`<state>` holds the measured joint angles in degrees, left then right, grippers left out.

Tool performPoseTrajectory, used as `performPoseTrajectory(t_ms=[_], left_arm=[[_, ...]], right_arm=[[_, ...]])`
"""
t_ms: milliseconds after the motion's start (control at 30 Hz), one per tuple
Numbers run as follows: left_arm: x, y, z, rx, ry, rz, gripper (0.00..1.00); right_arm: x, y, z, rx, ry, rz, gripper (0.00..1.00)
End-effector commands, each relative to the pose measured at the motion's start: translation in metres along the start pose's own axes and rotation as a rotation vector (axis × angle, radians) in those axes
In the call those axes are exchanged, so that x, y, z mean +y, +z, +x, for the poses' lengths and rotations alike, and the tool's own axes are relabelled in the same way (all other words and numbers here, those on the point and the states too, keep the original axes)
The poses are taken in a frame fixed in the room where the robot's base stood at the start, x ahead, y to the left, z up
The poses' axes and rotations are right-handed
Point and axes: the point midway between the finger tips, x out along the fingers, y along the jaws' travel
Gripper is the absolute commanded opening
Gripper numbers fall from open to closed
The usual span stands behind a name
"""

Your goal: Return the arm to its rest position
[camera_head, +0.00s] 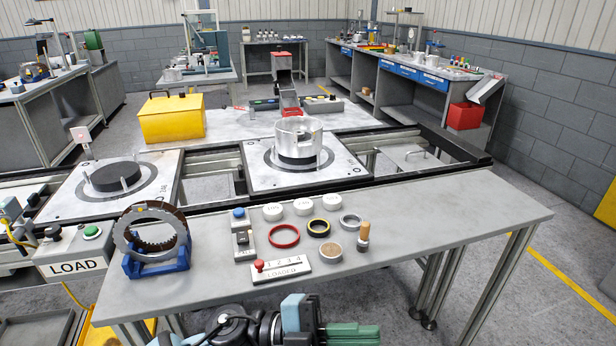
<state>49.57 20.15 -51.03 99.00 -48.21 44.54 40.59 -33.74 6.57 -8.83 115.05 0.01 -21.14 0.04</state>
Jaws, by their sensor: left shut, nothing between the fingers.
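My left gripper (376,333) is at the bottom edge of the head view, just in front of the near edge of the grey table (440,215). Its green fingers point right and are shut with nothing between them. Part of my left arm behind it is cut off by the frame. My right gripper is not in view. A toothed ring (130,243) stands upright in a blue cradle (157,266) on the table. A silver metal housing (299,137) sits on the right pallet (262,180).
Rings, white discs and a wood-handled tool (364,232) lie mid-table, behind a numbered plate with a red knob (259,265). The left pallet (75,205) bears a black disc (115,176). A LOAD button box (75,250) stands left. The table's right part is clear.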

Motion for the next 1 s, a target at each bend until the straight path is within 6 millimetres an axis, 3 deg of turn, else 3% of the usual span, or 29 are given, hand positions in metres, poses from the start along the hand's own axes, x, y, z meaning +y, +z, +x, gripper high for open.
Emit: performPoseTrajectory(t_ms=[267,467,567,767,1000], left_arm=[[-0.002,0.017,-0.04,-0.187,-0.472,-0.19,0.0],[0.027,0.039,-0.095,-0.414,-0.742,-0.357,0.0],[0.054,0.047,-0.128,-0.549,-0.85,-0.451,0.0],[0.133,0.047,-0.195,-0.846,-1.006,-0.66,0.0],[0.253,0.007,-0.265,-1.213,-1.081,-0.936,0.0]], right_arm=[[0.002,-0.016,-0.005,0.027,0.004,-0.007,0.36],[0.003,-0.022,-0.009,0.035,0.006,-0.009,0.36],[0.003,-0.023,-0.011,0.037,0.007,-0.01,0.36],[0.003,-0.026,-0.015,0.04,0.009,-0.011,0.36],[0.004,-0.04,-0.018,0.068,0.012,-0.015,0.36]])
